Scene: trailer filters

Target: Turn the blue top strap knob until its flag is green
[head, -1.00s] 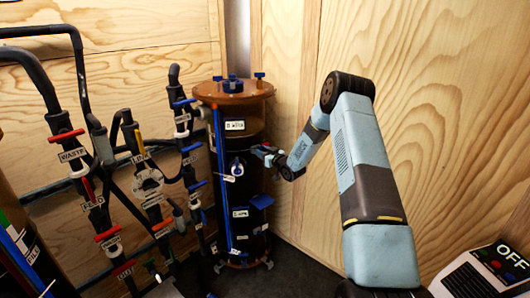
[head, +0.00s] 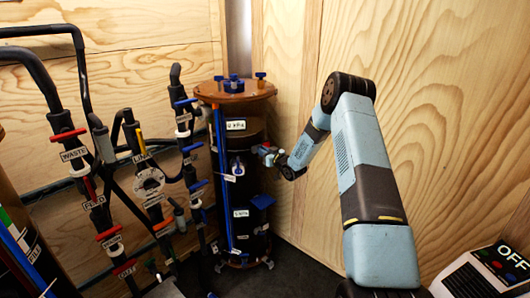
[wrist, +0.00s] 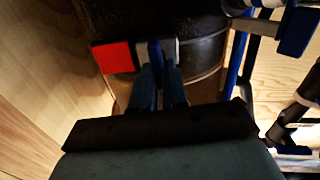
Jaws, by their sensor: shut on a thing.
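The strap knob is a blue upright piece (wrist: 154,50) in the wrist view, against the side of the dark filter column (head: 228,185). A red flag (wrist: 114,57) sticks out to its left, and a light grey piece (wrist: 171,50) shows on its right. My gripper (wrist: 162,72) is shut on the knob, with its fingers pointing at the column. In the head view my gripper (head: 268,155) is at the column's upper right side; the knob is too small there to make out clearly.
Dark pipes with red and blue handles (head: 68,134) stand left of the column. The wooden wall (head: 430,110) is close on the right. In the wrist view, blue and grey fittings (wrist: 290,30) lie to the right of the gripper.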

